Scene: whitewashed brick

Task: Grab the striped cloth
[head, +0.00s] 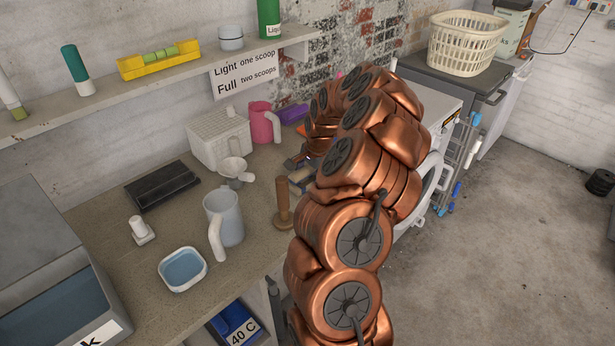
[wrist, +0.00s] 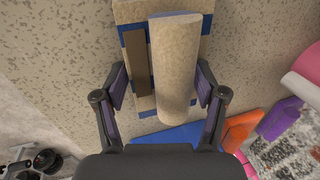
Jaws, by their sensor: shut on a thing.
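The striped cloth (wrist: 140,88) shows in the wrist view as a beige bundle with blue and brown bands and a plain beige rounded fold on top. It lies between the two fingers of my gripper (wrist: 161,88), one finger at its left side and one at its right. My gripper is shut on it. The speckled worktop shows around the cloth. In the head view my copper-coloured arm hides most of the gripper and the cloth.
A wooden-handled tool (head: 283,205), a white jug (head: 225,215), a blue-filled dish (head: 183,269), a pink jug (head: 262,124) and a white basket (head: 218,138) stand on the worktop (head: 120,225). A shelf (head: 110,92) runs above. Purple and orange things lie near the gripper.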

